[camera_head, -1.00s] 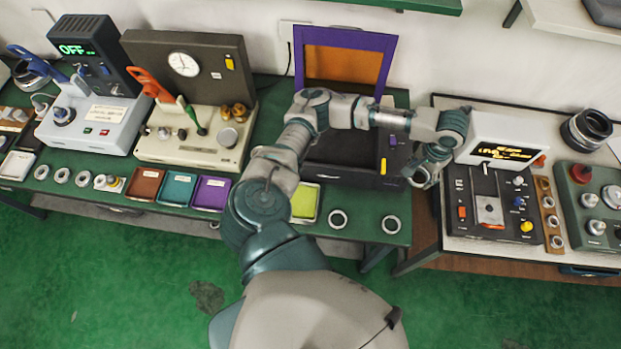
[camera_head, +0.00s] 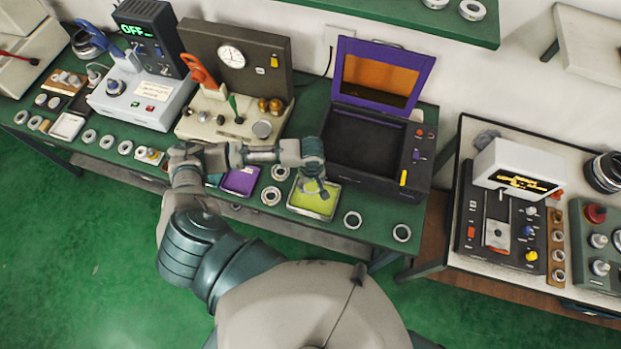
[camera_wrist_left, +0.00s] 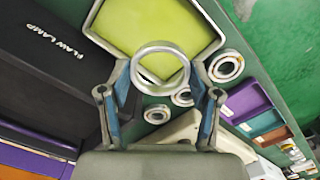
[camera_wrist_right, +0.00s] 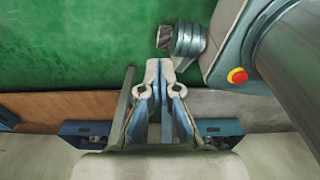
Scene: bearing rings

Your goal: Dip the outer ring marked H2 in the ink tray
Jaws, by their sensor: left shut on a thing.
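My left gripper (camera_head: 316,186) is over the yellow-green tray (camera_head: 300,208) on the green bench. In the left wrist view it is shut on a bare metal ring (camera_wrist_left: 160,47), held between its two blue-padded fingers. The ring shows in front of the near part of the yellow-green tray (camera_wrist_left: 150,20); whether it touches the tray's contents I cannot tell. No H2 mark is legible on it. My right gripper (camera_wrist_right: 159,76) is shut and empty, its fingertips together, above the floor; it is not in the head view.
A purple tray (camera_head: 240,181) is to the left. An open black box with a purple lid (camera_head: 372,145) stands behind. A second bench with a display device (camera_head: 518,168) is at right.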

